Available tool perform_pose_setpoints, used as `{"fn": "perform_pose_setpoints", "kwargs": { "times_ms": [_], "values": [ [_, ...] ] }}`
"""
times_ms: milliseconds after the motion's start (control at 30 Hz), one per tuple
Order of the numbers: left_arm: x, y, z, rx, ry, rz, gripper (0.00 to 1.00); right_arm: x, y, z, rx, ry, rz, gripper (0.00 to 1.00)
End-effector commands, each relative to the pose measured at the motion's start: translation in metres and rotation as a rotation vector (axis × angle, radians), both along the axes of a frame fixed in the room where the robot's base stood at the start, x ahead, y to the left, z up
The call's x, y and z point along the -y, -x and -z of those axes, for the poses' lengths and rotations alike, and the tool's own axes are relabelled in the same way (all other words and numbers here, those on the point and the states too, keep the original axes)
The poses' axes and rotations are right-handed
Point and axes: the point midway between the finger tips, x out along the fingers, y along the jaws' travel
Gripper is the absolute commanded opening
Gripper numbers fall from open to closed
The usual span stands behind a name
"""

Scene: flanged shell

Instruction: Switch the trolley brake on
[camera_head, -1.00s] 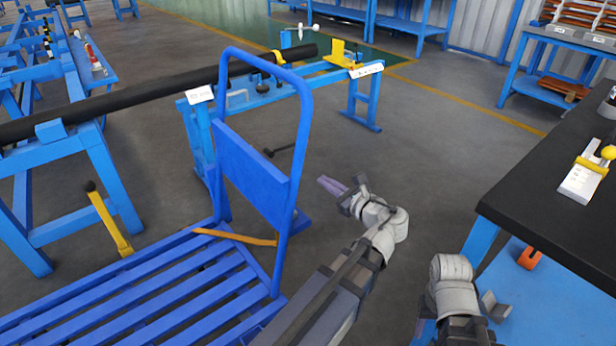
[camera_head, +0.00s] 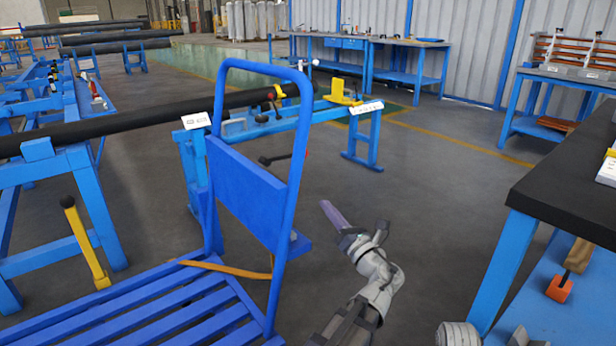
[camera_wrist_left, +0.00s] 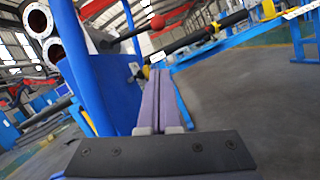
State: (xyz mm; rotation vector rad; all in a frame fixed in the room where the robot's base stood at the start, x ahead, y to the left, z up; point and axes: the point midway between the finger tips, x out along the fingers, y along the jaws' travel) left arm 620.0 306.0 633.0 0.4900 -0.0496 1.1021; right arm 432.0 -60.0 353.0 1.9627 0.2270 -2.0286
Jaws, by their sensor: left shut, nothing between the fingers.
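The blue trolley (camera_head: 160,318) has a slatted deck and an upright tubular handle with a solid blue panel (camera_head: 245,190). My left gripper (camera_head: 328,206) is shut and empty, just right of the trolley's upright. Its purple fingers (camera_wrist_left: 160,105) fill the middle of the left wrist view, close beside a blue upright part (camera_wrist_left: 105,95). A yellow lever with a black end (camera_head: 88,245) stands left of the deck. I cannot tell which part is the brake. My right gripper's fingers are out of view.
A blue stand (camera_head: 365,140) with a yellow fixture is behind the trolley. A long black pipe (camera_head: 120,127) lies across the left. A black-topped bench (camera_head: 570,180) closes off the right. Grey floor (camera_head: 430,190) is free between trolley and bench.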

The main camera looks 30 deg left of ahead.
Motion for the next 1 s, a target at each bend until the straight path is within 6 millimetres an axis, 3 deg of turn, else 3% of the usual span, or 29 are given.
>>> {"fn": "perform_pose_setpoints", "kwargs": {
  "times_ms": [367, 900, 1000],
  "values": [
    [-0.005, -0.003, -0.003, 0.001, 0.001, -0.001, 0.00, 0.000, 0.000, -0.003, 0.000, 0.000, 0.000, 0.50],
    [-0.090, -0.050, -0.032, 0.001, 0.003, -0.003, 0.00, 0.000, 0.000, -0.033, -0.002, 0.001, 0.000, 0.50],
    [-0.091, -0.056, -0.047, 0.001, 0.003, 0.000, 0.00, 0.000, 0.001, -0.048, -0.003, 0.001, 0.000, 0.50]
  ]
}}
